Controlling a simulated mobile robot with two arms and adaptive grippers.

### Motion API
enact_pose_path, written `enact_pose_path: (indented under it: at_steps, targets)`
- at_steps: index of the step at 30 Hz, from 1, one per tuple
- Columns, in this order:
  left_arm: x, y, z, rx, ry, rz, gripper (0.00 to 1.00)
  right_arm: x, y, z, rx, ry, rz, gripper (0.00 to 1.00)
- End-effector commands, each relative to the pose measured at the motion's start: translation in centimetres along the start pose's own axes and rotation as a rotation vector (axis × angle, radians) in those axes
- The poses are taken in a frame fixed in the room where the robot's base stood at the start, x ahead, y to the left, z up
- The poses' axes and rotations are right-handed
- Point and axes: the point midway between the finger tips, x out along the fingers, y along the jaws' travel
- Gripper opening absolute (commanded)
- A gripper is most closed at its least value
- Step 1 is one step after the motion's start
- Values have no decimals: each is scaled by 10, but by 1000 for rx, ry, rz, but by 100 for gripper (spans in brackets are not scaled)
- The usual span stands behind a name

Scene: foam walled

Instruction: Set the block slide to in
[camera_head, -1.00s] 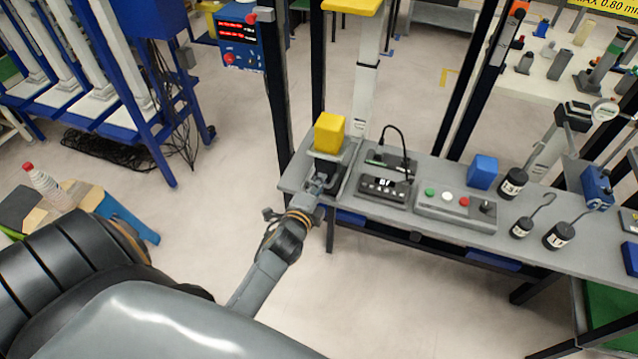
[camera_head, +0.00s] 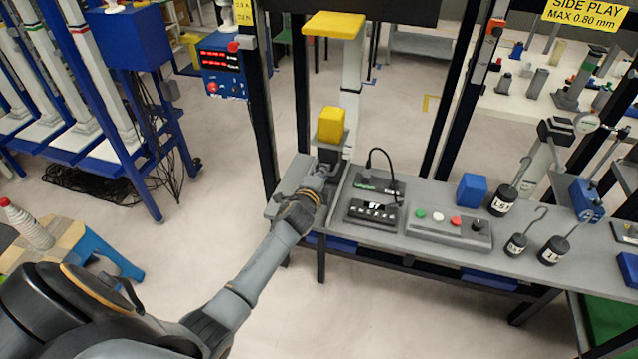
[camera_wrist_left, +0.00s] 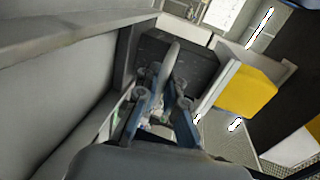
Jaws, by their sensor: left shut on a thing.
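The block slide carries a yellow block (camera_head: 331,124) upright at the back left of the grey bench, below a yellow pad (camera_head: 333,25) on the frame. My left gripper (camera_head: 325,171) is at the near side of the slide, below the block. In the left wrist view, its fingers (camera_wrist_left: 165,98) are closed around a pale grey handle (camera_wrist_left: 171,62) in front of a dark block. The yellow block (camera_wrist_left: 246,92) is to the right of the fingers there. The fingertips are small and partly hidden in the head view. My right gripper is not in view.
On the bench, right of the slide, are a display unit (camera_head: 372,212) with a cable, a button box (camera_head: 448,228), a blue cube (camera_head: 472,190) and several black hooked weights (camera_head: 503,201). Dark posts (camera_head: 252,110) flank the slide. The floor in front of the bench is clear.

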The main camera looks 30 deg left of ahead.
Motion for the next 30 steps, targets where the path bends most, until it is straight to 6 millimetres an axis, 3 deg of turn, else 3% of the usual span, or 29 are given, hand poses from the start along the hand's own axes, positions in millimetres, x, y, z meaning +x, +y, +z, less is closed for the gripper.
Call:
enact_pose_path:
  at_steps: [7, 9, 11, 23, 30]
  targets:
    - [0, -2, 0, -1, 0, -3, 0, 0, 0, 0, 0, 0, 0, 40]
    - [0, -2, 0, -1, 0, -4, 20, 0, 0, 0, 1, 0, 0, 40]
    - [0, -2, 0, -1, 0, -4, 31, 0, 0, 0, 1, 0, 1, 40]
    - [-6, 0, 1, 1, 0, -1, 31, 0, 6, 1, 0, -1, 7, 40]
    - [-44, 0, 1, 1, 0, -1, 31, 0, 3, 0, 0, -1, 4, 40]
